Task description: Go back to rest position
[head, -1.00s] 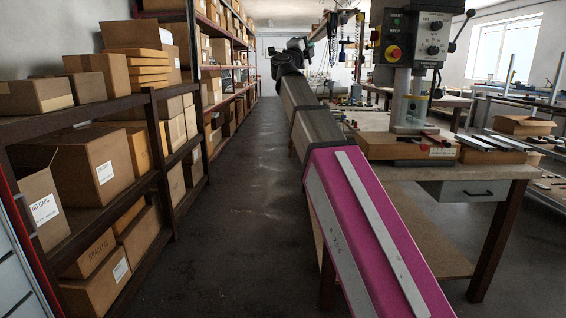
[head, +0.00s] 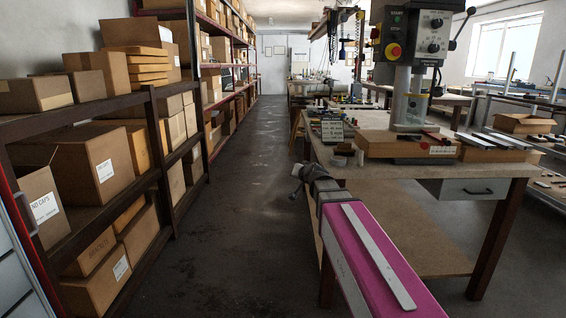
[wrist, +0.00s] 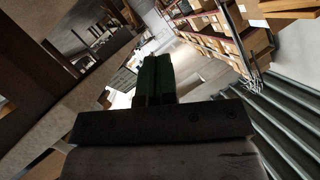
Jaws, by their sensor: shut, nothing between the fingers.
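My gripper (wrist: 154,68) shows in the wrist view with its dark green fingers together and nothing between them. In the head view my arm reaches forward from the lower right, with its pink link nearest. The far end of the arm is low, just left of the workbench (head: 455,176), over the aisle side. The fingers cannot be made out in the head view.
Shelving (head: 163,130) with cardboard boxes (head: 98,162) lines the left side. The workbench on the right carries a drill press (head: 410,65) on a wooden base. The aisle floor (head: 240,190) between them is clear.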

